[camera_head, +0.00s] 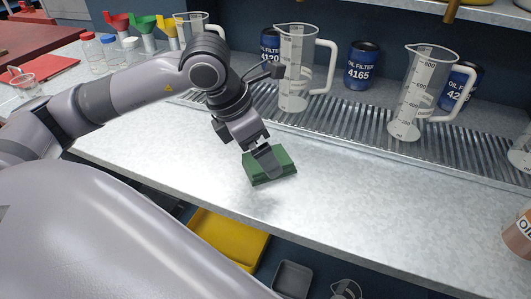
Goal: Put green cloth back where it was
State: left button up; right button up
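The green cloth (284,161) is a folded, block-like piece over the pale worktop (370,200), near the front middle. My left gripper (266,162) reaches down from the left, with its fingers at the cloth and covering its upper middle. The view does not show whether the fingers are closed around the cloth or only touching it. A faint shadow lies just below the cloth; I cannot tell if it rests on the worktop. My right gripper is not in view.
Clear measuring jugs (294,75) (416,95) stand on the ribbed metal strip (350,122), with dark oil filters (362,66) behind. Coloured funnels (145,25) and small bottles (92,48) stand back left. A yellow tray (225,235) is below the front edge. The worktop right of the cloth is clear.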

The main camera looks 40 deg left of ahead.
pick_arm(q)
jog(key=v, duration=0.9)
jog(key=shift+p, duration=0.3)
jog(key=shift+w, duration=0.1)
